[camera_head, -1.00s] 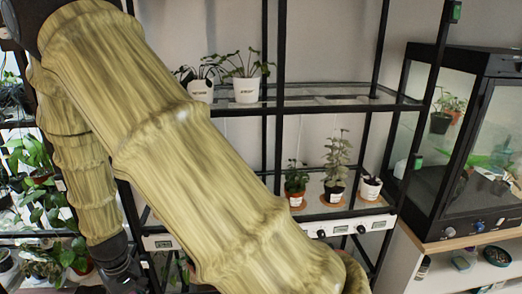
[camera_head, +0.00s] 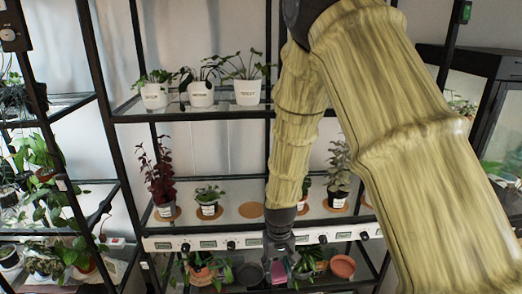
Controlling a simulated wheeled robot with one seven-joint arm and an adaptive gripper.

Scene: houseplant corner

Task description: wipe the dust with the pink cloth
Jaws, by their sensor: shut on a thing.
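My gripper (camera_head: 278,258) points down in the middle of the picture, in front of the white front rail of the middle shelf. It is shut on the pink cloth (camera_head: 278,272), of which a small pink patch shows below the rail. The lower part of the gripper is small and dark, and the cloth's full shape is hard to make out. I cannot make out any dust in this view. My arm covers the right part of the upper and middle shelves.
The middle shelf (camera_head: 235,221) holds several potted plants on round mats; one cork mat (camera_head: 250,210) is bare. Three white pots stand on the upper shelf (camera_head: 230,110). Below the rail are a dark pot (camera_head: 249,274) and a terracotta pot (camera_head: 342,267). A glass terrarium stands right.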

